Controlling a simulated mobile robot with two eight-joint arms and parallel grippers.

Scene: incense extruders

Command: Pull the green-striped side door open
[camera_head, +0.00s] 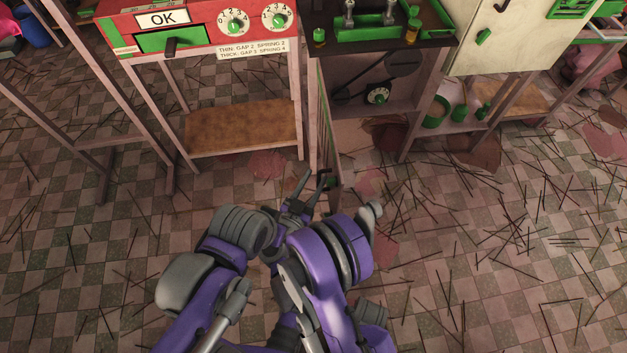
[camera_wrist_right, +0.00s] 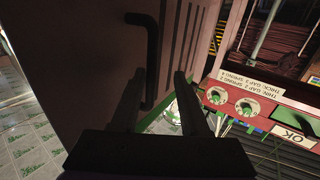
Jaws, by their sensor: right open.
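The side door (camera_head: 325,130) is a narrow panel seen nearly edge-on at the left side of the dark-topped cabinet in the head view, with a thin green strip along it. In the right wrist view the door (camera_wrist_right: 85,65) fills the left as a dark panel with a black bar handle (camera_wrist_right: 152,50). My right gripper (camera_head: 312,182) is at the door's lower end. In the wrist view its two fingers (camera_wrist_right: 157,85) are apart, with the handle's lower part appearing between them; contact cannot be told. My left gripper is not in view.
A red machine (camera_head: 200,32) with an OK sign and two dials stands on a table left of the cabinet, with a brown lower shelf (camera_head: 243,127). A cream cabinet (camera_head: 500,40) stands at the right. Thin dark sticks litter the tiled floor (camera_head: 480,260).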

